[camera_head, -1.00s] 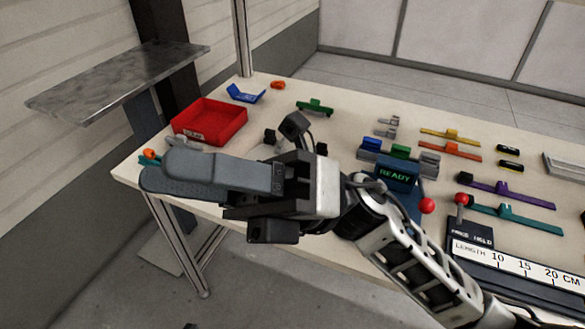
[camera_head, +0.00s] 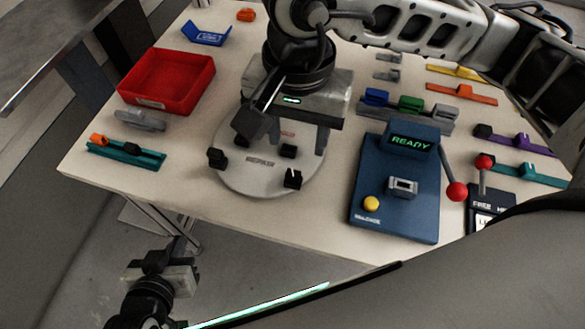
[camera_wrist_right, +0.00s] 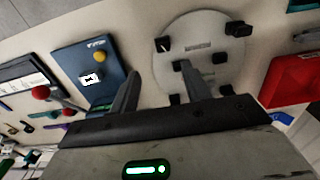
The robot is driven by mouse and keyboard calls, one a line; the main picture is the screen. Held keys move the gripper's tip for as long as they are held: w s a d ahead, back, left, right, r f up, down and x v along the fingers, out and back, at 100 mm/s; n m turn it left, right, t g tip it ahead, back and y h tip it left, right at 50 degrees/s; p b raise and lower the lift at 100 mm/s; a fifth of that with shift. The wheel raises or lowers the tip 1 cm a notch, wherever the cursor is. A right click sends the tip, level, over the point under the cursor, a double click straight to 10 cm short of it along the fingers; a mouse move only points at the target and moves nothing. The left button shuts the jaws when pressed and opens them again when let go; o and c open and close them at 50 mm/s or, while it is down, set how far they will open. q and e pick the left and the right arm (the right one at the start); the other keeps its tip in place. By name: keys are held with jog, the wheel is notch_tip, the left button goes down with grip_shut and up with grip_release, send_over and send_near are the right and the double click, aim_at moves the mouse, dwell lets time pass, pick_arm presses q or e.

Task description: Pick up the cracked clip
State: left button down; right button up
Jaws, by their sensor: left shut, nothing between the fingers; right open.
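Several small black clips stand on a round grey plate marked REPAIR (camera_head: 258,176). I cannot tell for sure which clip is cracked. The clip at the plate's front right (camera_head: 292,178) has a notched top; a clip (camera_wrist_right: 162,45) in the right wrist view shows a pale mark. My right gripper (camera_head: 284,146) is above the plate's back part, open, with its fingers pointing down and nothing between them. Its fingers (camera_wrist_right: 160,84) reach over the plate in the wrist view, and its body hides part of the plate. My left gripper (camera_head: 165,255) is shut and empty, off the table's front left edge.
A red bin (camera_head: 168,82) stands left of the plate. A teal rail (camera_head: 125,154) with an orange piece lies at the left edge. A blue READY device (camera_head: 395,205) with a red-knobbed lever (camera_head: 457,191) stands to the right. Bare table lies in front of the plate.

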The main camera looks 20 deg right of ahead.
aim_at(294, 173)
jog(key=f, duration=0.5)
jog(key=f+p, duration=0.1)
jog(key=f, duration=0.3)
jog(key=shift+w+a+f, duration=0.15)
jog(key=shift+a+f, duration=0.05)
jog(key=shift+f, duration=0.15)
grip_shut()
